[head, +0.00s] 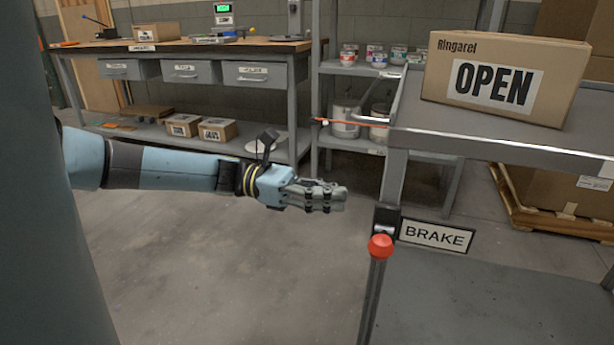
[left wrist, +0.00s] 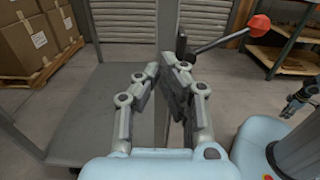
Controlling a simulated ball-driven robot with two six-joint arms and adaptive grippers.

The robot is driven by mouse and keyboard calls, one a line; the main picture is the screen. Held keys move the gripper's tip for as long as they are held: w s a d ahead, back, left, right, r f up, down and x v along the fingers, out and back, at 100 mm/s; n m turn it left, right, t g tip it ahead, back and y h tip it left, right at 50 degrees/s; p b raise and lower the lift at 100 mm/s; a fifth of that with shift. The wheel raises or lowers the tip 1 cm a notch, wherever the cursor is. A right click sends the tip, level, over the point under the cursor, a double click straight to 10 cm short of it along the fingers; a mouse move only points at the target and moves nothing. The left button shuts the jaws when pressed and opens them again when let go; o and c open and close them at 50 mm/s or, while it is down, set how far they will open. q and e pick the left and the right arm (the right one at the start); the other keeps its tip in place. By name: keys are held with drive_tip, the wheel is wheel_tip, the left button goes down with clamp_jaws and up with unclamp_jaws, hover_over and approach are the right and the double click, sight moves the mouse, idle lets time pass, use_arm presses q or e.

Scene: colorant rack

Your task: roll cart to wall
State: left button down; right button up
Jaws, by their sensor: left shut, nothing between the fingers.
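The grey cart (head: 455,140) stands at the right of the head view, with a cardboard box (head: 505,78) marked OPEN on its top shelf. A bent grey bar (head: 378,92) juts from its left end. The brake lever with a red knob (head: 380,246) stands beside a BRAKE sign (head: 436,236); the knob also shows in the left wrist view (left wrist: 260,24). My left gripper (head: 338,195) is shut and empty, left of the cart post and above the knob's height in the picture. Its fingers (left wrist: 165,75) show near the post. A dark gripper, apparently my right (left wrist: 302,97), is cut off at the edge.
A workbench (head: 180,47) with drawers stands at the back left. A shelf rack (head: 350,68) with several tins stands behind the cart. A large carton on a pallet (head: 555,210) is at right. The concrete floor (head: 220,260) left of the cart is clear.

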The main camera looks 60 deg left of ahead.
use_arm(q)
drive_tip(key=shift+b+x, duration=0.5)
drive_tip(key=shift+x, duration=2.15)
drive_tip(key=shift+w+d, duration=0.1)
